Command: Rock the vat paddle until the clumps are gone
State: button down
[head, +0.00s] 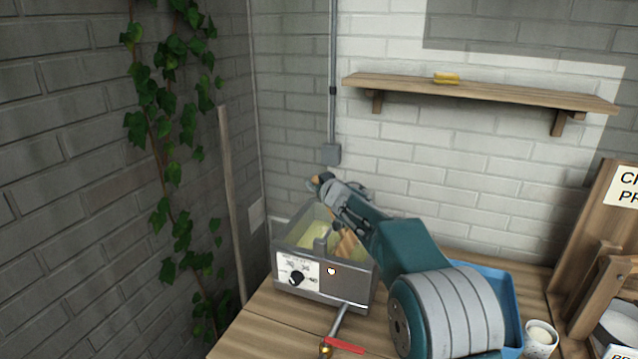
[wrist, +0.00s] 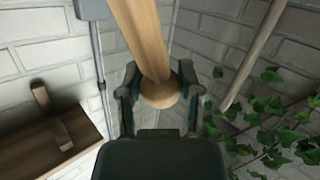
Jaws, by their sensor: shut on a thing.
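The grey metal vat (head: 358,284) stands on the wooden table at the corner of the walls. Pale yellow contents (head: 312,232) show inside it; whether they hold clumps is too small to tell. The wooden paddle (head: 345,247) leans in the vat, partly hidden by my arm. My gripper (head: 335,190) is above the vat, shut on the paddle's upper end. In the wrist view, my gripper (wrist: 160,90) has a finger on each side of the round wooden end of the paddle (wrist: 142,40).
A blue tray (head: 511,300), a white cup (head: 540,340) and a wooden board (head: 590,220) are at right. A shelf (head: 490,92) hangs above; ivy (head: 165,130) covers the left wall.

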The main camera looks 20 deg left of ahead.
jog(key=shift+s+a+f, duration=0.1)
jog(key=shift+a+f, duration=0.05)
jog(key=shift+c, duration=1.2)
grip_release()
jog(key=shift+d, duration=0.2)
jog(key=shift+s+d+r, duration=0.15)
jog(key=shift+s+r, duration=0.1)
jog(key=v, duration=1.1)
jog(key=shift+s+f, duration=0.15)
jog(key=shift+f, duration=0.05)
